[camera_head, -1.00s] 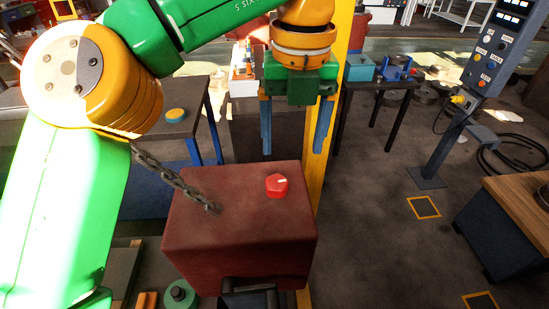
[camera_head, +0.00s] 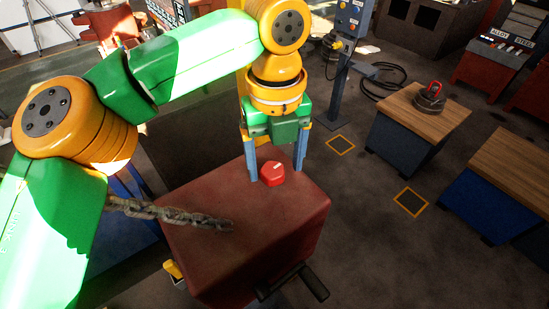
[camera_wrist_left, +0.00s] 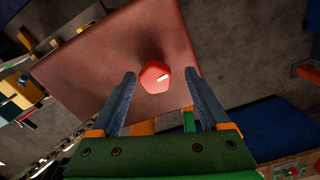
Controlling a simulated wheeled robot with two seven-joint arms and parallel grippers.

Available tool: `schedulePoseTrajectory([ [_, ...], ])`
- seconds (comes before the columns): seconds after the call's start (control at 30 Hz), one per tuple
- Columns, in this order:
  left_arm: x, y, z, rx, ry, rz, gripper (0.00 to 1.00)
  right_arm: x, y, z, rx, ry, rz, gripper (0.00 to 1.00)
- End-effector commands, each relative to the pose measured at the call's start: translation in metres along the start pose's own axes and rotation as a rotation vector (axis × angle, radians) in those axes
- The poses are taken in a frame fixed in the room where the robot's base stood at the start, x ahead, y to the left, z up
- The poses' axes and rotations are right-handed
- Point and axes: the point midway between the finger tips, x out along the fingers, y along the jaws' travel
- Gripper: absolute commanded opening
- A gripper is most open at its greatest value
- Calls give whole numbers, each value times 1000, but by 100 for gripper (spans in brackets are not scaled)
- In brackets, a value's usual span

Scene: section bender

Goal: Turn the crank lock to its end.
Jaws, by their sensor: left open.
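A red knob (camera_head: 272,174) with a white mark sits on top of the dark red box (camera_head: 205,258); I take it to be the crank lock. My left gripper (camera_head: 276,176) points down at the knob, open, with one blue finger on each side of it. In the left wrist view the knob (camera_wrist_left: 155,76) shows between the two fingertips (camera_wrist_left: 160,73), and I see no clear contact. My right gripper is not in view.
A chain (camera_head: 170,213) lies over the left part of the box top. A dark handle (camera_head: 292,282) juts from the box's front. Wooden-topped benches (camera_head: 425,113) stand to the right, with open floor between.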

Motion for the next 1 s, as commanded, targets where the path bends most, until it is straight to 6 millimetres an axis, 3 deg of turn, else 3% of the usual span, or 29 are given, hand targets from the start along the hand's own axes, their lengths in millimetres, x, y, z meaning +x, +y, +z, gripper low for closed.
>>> schedulePoseTrajectory([
  [0.23,2,0,0,0,0,0,77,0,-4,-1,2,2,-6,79],
  [0.5,2,0,0,0,-1,-1,4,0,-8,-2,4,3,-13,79],
  [0.53,2,0,0,0,-1,-1,0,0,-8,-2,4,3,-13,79],
  [1.0,2,0,0,138,-1,1,0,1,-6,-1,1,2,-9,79],
])
